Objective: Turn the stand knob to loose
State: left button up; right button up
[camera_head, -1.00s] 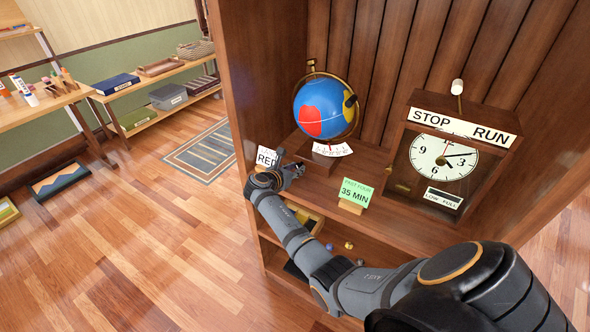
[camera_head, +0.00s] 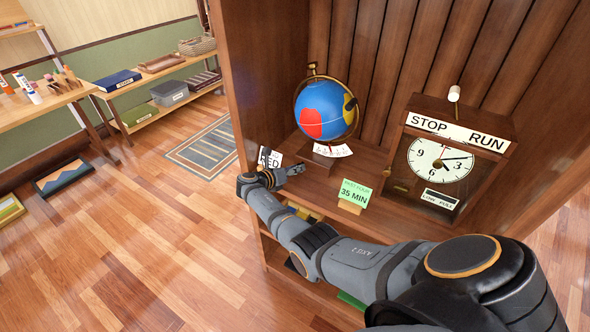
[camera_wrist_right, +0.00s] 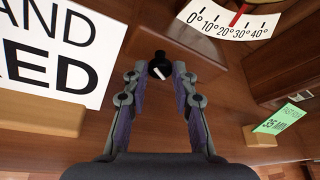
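The stand knob (camera_wrist_right: 161,65) is small and black with a white mark, in the right wrist view, on brown wood below the globe's scale. My right gripper (camera_wrist_right: 158,78) is open; its fingertips stand on either side of the knob, and I cannot tell whether they touch it. In the head view the right gripper (camera_head: 290,172) is at the shelf's front left, in front of the globe (camera_head: 325,110); the knob is not distinguishable there. A white card (camera_wrist_right: 62,42) reading "AND" and "RED" is left of the knob. My left gripper is not in view.
A scale (camera_head: 333,149) curves below the globe. A green "35 MIN" card (camera_head: 355,193) on a wooden block stands right of the gripper. A clock case (camera_head: 440,160) with STOP and RUN labels is farther right. The cabinet's left wall (camera_head: 260,80) is close.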

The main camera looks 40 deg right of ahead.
jog(key=o, duration=0.3)
jog(key=shift+o, duration=0.2)
